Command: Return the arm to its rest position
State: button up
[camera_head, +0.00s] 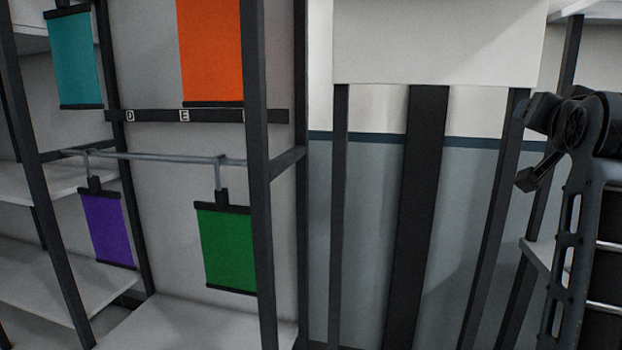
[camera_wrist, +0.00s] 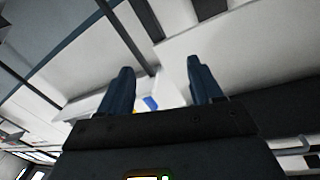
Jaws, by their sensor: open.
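My gripper (camera_wrist: 158,70) shows in the wrist view with its two dark fingers well apart and nothing between their tips. My arm stands folded at the right edge of the head view, beside the shelving, and holds nothing that I can see. The wrist view is tilted and shows pale panels and dark beams beyond the fingers. Part of the arm is cut off by the head view's right edge.
A dark rack on the left holds hanging swatches: teal (camera_head: 76,58), orange (camera_head: 211,50), purple (camera_head: 108,230) and green (camera_head: 228,247). A rail (camera_head: 160,157) carries the lower two. A white panel (camera_head: 440,40) on dark posts stands in the middle. White shelves (camera_head: 540,254) lie near my arm.

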jog(key=s+a+f+n+y, duration=0.1)
jog(key=s+a+f+n, duration=0.15)
jog(key=f, duration=0.65)
jog(key=s+a+f+n+y, duration=0.1)
jog(key=s+a+f, duration=0.15)
jog(key=f, duration=0.65)
jog(key=s+a+f+n+y, duration=0.1)
jog(key=s+a+f+n, duration=0.1)
jog(key=s+f, duration=0.55)
jog(key=s+a+f+n+y, duration=0.2)
jog(key=s+a+f, duration=0.1)
jog(key=s+f, duration=0.4)
jog(key=s+a+f+n+y, duration=0.1)
jog(key=s+a+f, duration=0.15)
jog(key=s, duration=0.45)
jog(key=s+a+f+y, duration=0.1)
jog(key=s+f, duration=0.3)
jog(key=s, duration=0.3)
jog(key=s+a+r, duration=0.1)
jog(key=s+a, duration=0.1)
jog(key=s, duration=0.6)
jog(key=s+a+r+g, duration=0.1)
jog(key=s+r, duration=0.1)
jog(key=s, duration=0.6)
jog(key=shift+s+a+y, duration=0.2)
jog(key=shift+a+y, duration=0.15)
jog(key=shift+y, duration=0.05)
